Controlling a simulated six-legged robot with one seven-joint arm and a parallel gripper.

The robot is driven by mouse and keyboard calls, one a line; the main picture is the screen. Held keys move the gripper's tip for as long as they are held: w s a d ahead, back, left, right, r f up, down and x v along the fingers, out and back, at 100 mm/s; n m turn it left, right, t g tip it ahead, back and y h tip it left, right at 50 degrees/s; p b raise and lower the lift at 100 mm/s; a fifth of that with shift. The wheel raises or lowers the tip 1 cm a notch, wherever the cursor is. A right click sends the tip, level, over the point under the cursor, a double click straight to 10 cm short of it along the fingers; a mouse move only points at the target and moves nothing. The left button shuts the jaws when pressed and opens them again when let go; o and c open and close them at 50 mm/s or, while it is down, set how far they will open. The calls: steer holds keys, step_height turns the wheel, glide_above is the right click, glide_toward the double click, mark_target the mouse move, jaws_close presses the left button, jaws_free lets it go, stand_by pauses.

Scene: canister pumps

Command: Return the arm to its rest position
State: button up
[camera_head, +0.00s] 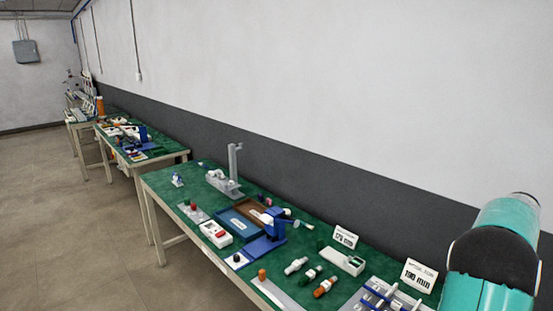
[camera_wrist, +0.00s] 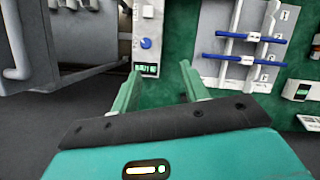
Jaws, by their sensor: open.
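My gripper (camera_wrist: 160,84) shows in the wrist view with its two green fingers spread apart and nothing between them. It is over the edge of a green-topped bench (camera_wrist: 190,30), with white fixtures and blue bars beyond the fingertips. In the head view my teal arm (camera_head: 492,255) fills the lower right corner, in front of the near bench (camera_head: 320,236). The gripper itself is not visible in the head view.
The near bench holds a blue stand (camera_head: 270,232), a brown tray (camera_head: 255,213), a red-and-white box (camera_head: 215,234), several small canisters (camera_head: 325,287) and label cards (camera_head: 345,236). Another bench (camera_head: 160,149) stands farther back. A wall runs behind; the floor (camera_head: 70,220) at left is clear.

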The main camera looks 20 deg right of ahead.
steer(key=w+a+r+n+t+h, duration=0.1)
steer(key=w+a+r, duration=0.25)
steer(key=a, duration=0.55)
steer(key=w+a+r+n+t+h, duration=0.15)
steer(key=a+r, duration=0.25)
steer(key=a, duration=0.4)
steer(key=w+a+r+n+t, duration=0.1)
steer(key=w+a+r+n, duration=0.15)
steer(key=a, duration=0.65)
steer(key=s+a+n+t, duration=0.2)
steer(key=s+a, duration=0.3)
steer(key=a, duration=0.7)
steer(key=s+a+f+n+t, duration=0.1)
steer(key=s+a, duration=0.3)
steer(key=a, duration=0.9)
steer(key=shift+s+n+t, duration=0.4)
steer(key=shift+n+t, duration=0.2)
steer(key=shift+t, duration=0.25)
steer(key=shift+f, duration=0.1)
steer(key=shift+c, duration=0.3)
steer(key=shift+c, duration=0.7)
